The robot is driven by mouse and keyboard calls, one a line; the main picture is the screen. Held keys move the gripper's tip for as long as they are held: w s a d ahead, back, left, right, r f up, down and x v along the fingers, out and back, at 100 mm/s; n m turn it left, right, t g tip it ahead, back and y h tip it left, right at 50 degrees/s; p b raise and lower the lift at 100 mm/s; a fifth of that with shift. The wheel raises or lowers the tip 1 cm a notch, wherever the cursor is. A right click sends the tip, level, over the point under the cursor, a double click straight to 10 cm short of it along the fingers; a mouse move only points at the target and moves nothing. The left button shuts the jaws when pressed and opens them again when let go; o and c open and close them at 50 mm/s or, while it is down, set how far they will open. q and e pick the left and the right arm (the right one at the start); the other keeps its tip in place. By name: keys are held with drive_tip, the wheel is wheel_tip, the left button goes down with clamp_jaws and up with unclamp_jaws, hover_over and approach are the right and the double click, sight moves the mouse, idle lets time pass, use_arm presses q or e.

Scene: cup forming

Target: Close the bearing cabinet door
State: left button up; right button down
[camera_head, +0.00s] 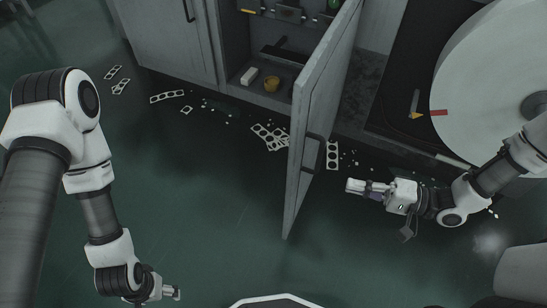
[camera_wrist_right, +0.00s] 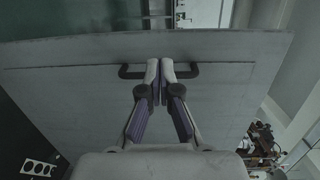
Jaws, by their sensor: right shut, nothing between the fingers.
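The grey bearing cabinet (camera_head: 232,90) stands at the top centre of the head view. Its right door (camera_head: 318,105) is swung wide open towards me, showing the inside. A dark handle (camera_head: 312,153) sits on the door's right-hand face. My right gripper (camera_head: 352,186) is to the right of the door, fingers together and empty, pointing at that face. In the right wrist view the door (camera_wrist_right: 75,100) fills the middle. The shut fingertips (camera_wrist_right: 166,64) overlap the middle of the handle (camera_wrist_right: 130,71); contact cannot be told. My left gripper (camera_head: 174,293) is low at the left, far from the door; its fingers are too small to judge.
A large white reel (camera_head: 485,75) stands at right. Green floor (camera_head: 210,210) left of the door is mostly clear.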

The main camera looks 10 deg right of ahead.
wheel_tip(320, 180, up, 4)
drive_tip(key=d+t+p, duration=0.1)
drive_tip(key=d+t, duration=0.1)
drive_tip(key=m+b, duration=0.1)
drive_tip(key=b, duration=0.4)
approach(301, 147)
drive_tip(key=x, duration=0.7)
drive_tip(key=shift+d+f, duration=0.1)
drive_tip(key=shift+f, duration=0.15)
use_arm(q)
wheel_tip(301, 147, down, 2)
drive_tip(key=shift+w+f, duration=0.1)
drive_tip(key=shift+f, duration=0.15)
use_arm(e)
drive_tip(key=shift+w+r, duration=0.1)
drive_tip(key=shift+w, duration=0.05)
drive_tip(key=shift+w+a, duration=0.1)
drive_tip(key=shift+a, duration=0.15)
